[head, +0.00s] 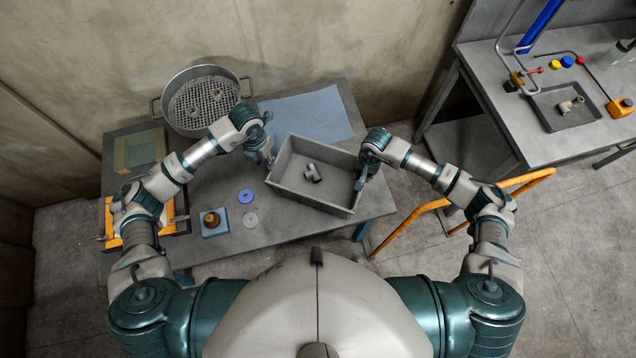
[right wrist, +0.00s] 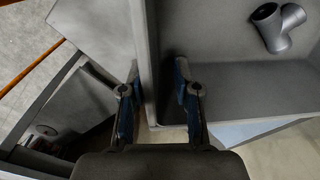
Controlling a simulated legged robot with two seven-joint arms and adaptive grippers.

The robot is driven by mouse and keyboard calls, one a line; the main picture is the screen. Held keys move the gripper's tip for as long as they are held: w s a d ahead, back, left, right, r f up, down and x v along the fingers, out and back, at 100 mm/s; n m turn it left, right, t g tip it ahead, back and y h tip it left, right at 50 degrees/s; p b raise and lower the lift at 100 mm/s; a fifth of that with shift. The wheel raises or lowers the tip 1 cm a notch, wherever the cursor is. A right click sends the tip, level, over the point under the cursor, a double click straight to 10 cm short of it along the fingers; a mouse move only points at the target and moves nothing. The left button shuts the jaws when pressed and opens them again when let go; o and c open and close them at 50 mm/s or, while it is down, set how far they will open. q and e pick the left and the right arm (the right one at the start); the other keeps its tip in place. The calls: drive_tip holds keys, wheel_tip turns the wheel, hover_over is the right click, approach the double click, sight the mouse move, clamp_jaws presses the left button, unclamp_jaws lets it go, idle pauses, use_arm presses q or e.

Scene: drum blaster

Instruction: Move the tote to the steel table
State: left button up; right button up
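The tote (head: 308,197) is an open grey bin on the near grey table (head: 225,262), turned slightly, with a grey pipe fitting (head: 312,173) inside. The fitting also shows in the right wrist view (right wrist: 277,27). My left gripper (head: 268,157) is at the tote's left end wall; its fingertips are too small to judge. My right gripper (head: 361,178) is at the right end wall. In the right wrist view its fingers (right wrist: 155,100) straddle the tote wall (right wrist: 149,50), one outside and one inside, with a visible gap. A second grey table (head: 530,150) stands at the right.
A round perforated basket (head: 200,100), blue cloth (head: 307,118), blue block (head: 214,222) and two discs share the near table. The right table holds a tray (head: 566,106), valves and hoses. An orange rail (head: 410,220) stands between the tables.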

drive_tip(key=shift+d+r, duration=0.15)
drive_tip(key=shift+r, duration=1.25)
drive_tip(key=shift+d+r, duration=0.2)
drive_tip(key=shift+r, duration=1.25)
drive_tip(key=shift+d+r, duration=0.15)
drive_tip(key=shift+r, duration=1.25)
drive_tip(key=shift+d, duration=0.1)
